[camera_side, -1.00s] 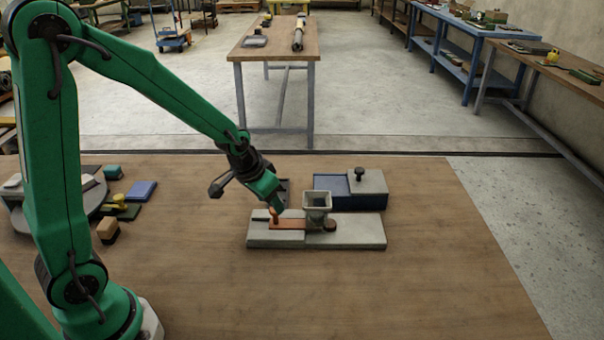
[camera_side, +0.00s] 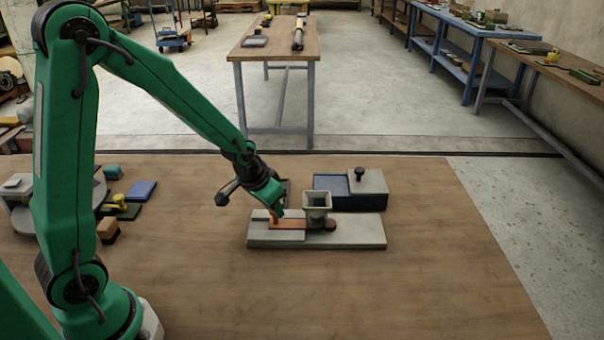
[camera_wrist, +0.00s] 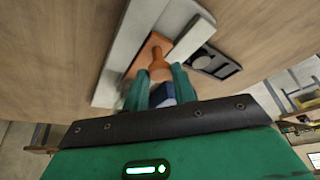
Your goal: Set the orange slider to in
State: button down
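The orange slider (camera_side: 291,224) lies in a pale grey base plate (camera_side: 355,235) on the bench. Its upright knob stands at the left end in the side view. The slider also shows in the wrist view (camera_wrist: 149,53), with the knob rising toward my gripper. My gripper (camera_side: 276,212) points down at the knob from the upper left. In the wrist view, my two green fingers (camera_wrist: 160,72) are apart, with the knob close between their tips. Contact with the knob cannot be made out, as the fingers partly hide it.
A dark blue box (camera_side: 335,198) with a grey knobbed lid (camera_side: 367,181) is behind. Small blocks and a round grey stand (camera_side: 22,215) are at left. The front bench is clear.

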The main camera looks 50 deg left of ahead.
aim_at(289, 225)
jog(key=shift+w+d, duration=1.4)
jog(key=c, duration=1.1)
grip_release()
jog(key=shift+r, duration=0.15)
jog(key=v, duration=0.7)
jog(key=shift+s+a+r, duration=0.15)
jog(key=shift+s+r, duration=0.05)
jog(key=shift+s, duration=0.05)
